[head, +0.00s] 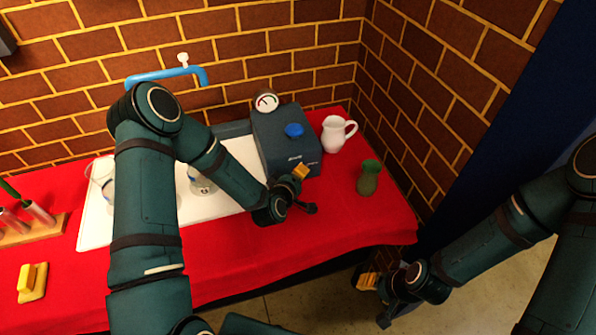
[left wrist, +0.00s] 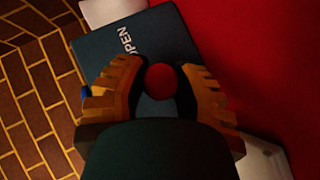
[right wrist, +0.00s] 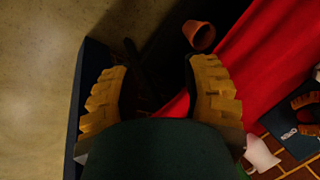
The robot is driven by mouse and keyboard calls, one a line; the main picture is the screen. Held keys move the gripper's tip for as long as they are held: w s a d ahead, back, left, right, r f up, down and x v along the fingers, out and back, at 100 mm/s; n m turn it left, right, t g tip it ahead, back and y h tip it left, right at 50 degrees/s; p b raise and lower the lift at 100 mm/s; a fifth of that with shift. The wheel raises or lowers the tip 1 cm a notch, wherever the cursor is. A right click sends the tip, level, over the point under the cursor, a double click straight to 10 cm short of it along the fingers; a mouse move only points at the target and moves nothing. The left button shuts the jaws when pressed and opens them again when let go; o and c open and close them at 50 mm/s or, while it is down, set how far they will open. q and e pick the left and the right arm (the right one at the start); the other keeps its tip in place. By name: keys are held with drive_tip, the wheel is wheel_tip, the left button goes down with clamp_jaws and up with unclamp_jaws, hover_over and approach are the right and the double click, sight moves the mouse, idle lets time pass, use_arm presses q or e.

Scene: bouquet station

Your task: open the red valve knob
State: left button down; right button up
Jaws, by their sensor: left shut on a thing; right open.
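The red valve knob (left wrist: 161,82) shows as a round red disc between the fingers of my left gripper (left wrist: 160,75) in the left wrist view. My left gripper is shut on it. The knob is on the front of a dark box (left wrist: 150,38) with the word OPEN beside it. In the head view the box (head: 278,152) stands at the back of the table, and my left gripper (head: 302,188) at its front hides the knob. My right gripper (right wrist: 157,85) is open and empty. In the head view it (head: 376,298) is off the table's front edge, above the floor.
The box carries a blue knob (head: 294,130) and a gauge (head: 266,103). A white pitcher (head: 335,135) and a green vase (head: 369,178) stand right of it. Glassware (head: 201,181) stands on the white tray (head: 232,205). A terracotta pot (right wrist: 199,36) shows in the right wrist view.

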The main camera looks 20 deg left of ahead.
use_arm(q)
drive_tip(key=shift+d+r+m+g+y+p, duration=0.1)
drive_tip(key=shift+m+g+y+p, duration=0.3)
drive_tip(key=shift+m+g+p, duration=0.15)
drive_tip(key=shift+d+r+m+g+y+p, duration=0.1)
drive_tip(key=shift+m+g+y+p, duration=0.35)
drive_tip(key=shift+g+p, duration=0.15)
drive_tip(key=m+g+y+p, duration=0.1)
drive_tip(key=g+y+p, duration=0.1)
drive_tip(key=p, duration=0.1)
drive_tip(key=shift+m+y+p, duration=0.25)
drive_tip(key=shift+m+p, duration=0.05)
drive_tip(key=shift+m, duration=0.1)
drive_tip(key=y+p, duration=0.1)
drive_tip(key=m+g+p, duration=0.1)
drive_tip(key=shift+a+f+g+y+p, duration=0.1)
drive_tip(key=shift+f+g+y+p, duration=0.05)
drive_tip(key=shift+g+y+p, duration=0.2)
drive_tip(key=shift+s+f+y, duration=0.1)
drive_tip(key=shift+y, duration=0.15)
use_arm(e)
wheel_tip(320, 180, up, 10)
drive_tip(key=w, duration=0.2)
drive_tip(key=shift+d+f+t, duration=0.2)
drive_tip(key=shift+t, duration=0.1)
use_arm(q)
drive_tip(key=shift+m, duration=0.3)
